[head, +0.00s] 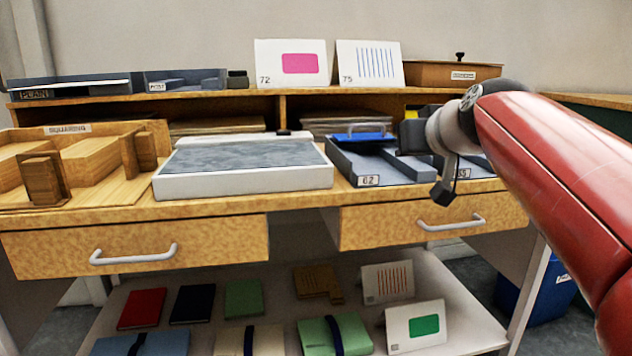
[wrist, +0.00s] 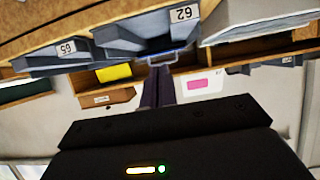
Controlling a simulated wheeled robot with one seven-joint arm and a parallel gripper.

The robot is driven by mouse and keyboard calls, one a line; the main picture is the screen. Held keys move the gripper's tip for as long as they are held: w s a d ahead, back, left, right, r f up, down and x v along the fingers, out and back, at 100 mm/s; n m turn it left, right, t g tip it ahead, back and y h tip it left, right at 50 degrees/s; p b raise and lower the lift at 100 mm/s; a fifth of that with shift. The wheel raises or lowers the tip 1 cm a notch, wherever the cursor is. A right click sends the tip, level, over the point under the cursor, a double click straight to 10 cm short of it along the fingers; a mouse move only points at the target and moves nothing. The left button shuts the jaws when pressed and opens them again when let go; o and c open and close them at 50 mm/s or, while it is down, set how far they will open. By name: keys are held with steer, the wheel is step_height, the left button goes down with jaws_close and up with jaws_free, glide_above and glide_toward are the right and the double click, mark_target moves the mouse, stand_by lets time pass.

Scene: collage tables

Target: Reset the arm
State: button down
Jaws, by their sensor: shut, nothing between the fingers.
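My red arm (head: 560,165) reaches in from the right in the head view, its grey wrist in front of the right part of the desk. In the wrist view, which is upside down, my gripper (wrist: 159,72) shows as two dark fingers together, with nothing between them. The fingers point towards the desk's back shelf and the trays. In the head view the fingertips are hard to make out against the dark trays.
Blue-grey trays (head: 352,163) marked 62 and 65 lie below and behind my wrist. A white-framed grey slab (head: 243,182) and a wooden "squaring" jig (head: 100,197) stand left. Cards 72 (head: 265,67) and 75 (head: 350,75) lean on the back shelf. A blue bin (head: 540,295) stands at right.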

steer(key=s+f+m+g+h+p, duration=0.1)
steer(key=s+f+g+p, duration=0.2)
steer(key=s+f, duration=0.6)
steer(key=s+f+m+g+h+p, duration=0.1)
steer(key=s+f+g+p, duration=0.3)
steer(key=s, duration=1.2)
step_height(320, 180, down, 6)
steer(key=p, duration=0.3)
steer(key=shift+s+a+r, duration=0.25)
steer(key=shift+s+a, duration=0.1)
